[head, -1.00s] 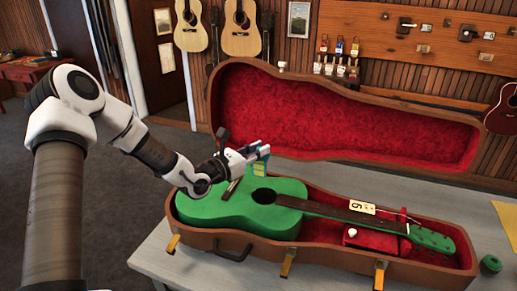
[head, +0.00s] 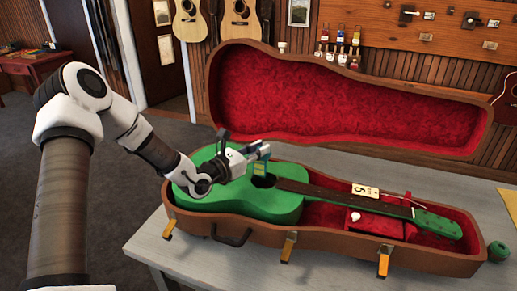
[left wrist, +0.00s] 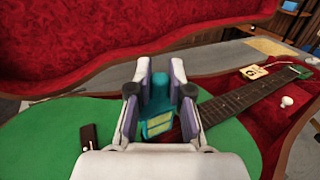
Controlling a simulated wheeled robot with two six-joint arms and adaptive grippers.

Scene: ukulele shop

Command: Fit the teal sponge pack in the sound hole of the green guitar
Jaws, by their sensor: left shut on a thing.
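The green guitar (head: 240,205) lies face up in an open brown case lined with red, its neck pointing right. Its dark sound hole (head: 264,182) is partly visible below my left gripper (head: 262,150). That gripper is shut on the teal sponge pack (head: 259,167), which hangs from the fingertips just above the sound hole, seemingly at its edge. In the left wrist view the teal sponge pack (left wrist: 157,108) has a pale yellow label and sits between the fingers, covering most of the hole. I cannot tell whether its lower end has entered the hole. My right gripper is not in view.
The case lid (head: 340,100) stands open behind the guitar. A red compartment (head: 360,222) with a white knob sits under the neck, beside a tag marked 6 (head: 366,191). A green round object (head: 498,251) lies on the grey table right of the case.

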